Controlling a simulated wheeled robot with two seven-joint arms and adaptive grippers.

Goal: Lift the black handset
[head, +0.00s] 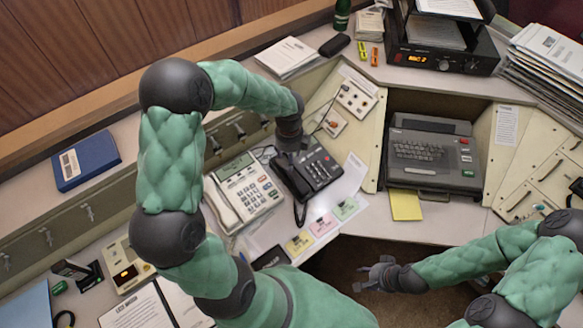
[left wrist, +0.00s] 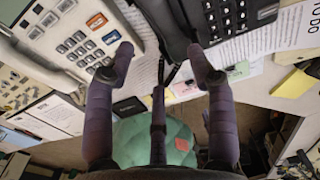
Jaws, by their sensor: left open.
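The black handset (head: 290,182) lies on the left side of the black desk phone (head: 318,165). In the left wrist view the black handset (left wrist: 172,22) shows at the top, just beyond and between the fingertips of my left gripper (left wrist: 160,52). My left gripper is open, its fingers spread, with nothing clearly held between them. Whether any finger touches the handset I cannot tell. In the head view my wrist hides most of this gripper. My right gripper (head: 371,275) hangs over the dark floor opening, its fingers apart and empty.
A white phone (head: 244,192) with its own handset stands close left of the black one. Colored cards (head: 322,224) and a paper sheet lie in front and right. A grey keyboard machine (head: 432,155) stands to the right. A blue binder (head: 86,160) lies far left.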

